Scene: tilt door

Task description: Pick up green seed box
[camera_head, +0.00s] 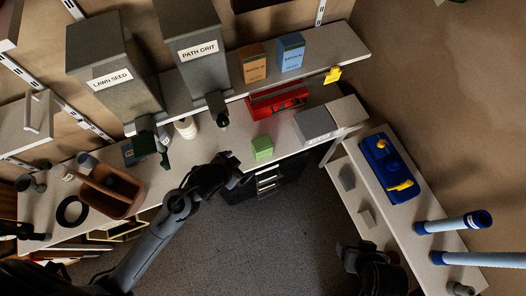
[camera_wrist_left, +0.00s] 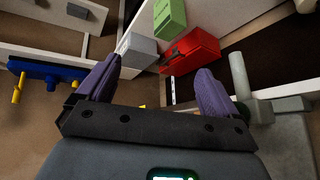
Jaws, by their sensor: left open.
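The green seed box (camera_head: 262,147) stands upright near the front edge of the bench, left of a grey box. It also shows in the left wrist view (camera_wrist_left: 170,18) at the top, beyond my fingertips. My left gripper (camera_head: 238,177) is just in front of the bench edge, a little left of the green box and apart from it. In the left wrist view its purple-grey fingers (camera_wrist_left: 158,76) are spread with nothing between them held. My right gripper (camera_head: 352,254) is low at the right, dark and partly cut off by my arm; its fingers are unclear.
A red toolbox (camera_head: 277,101) lies behind the green box, and a grey box (camera_head: 315,124) stands to its right. Two large bins (camera_head: 113,80) and small orange (camera_head: 251,64) and blue (camera_head: 290,53) boxes stand on the shelf above. A brown caddy (camera_head: 108,192) is at the left.

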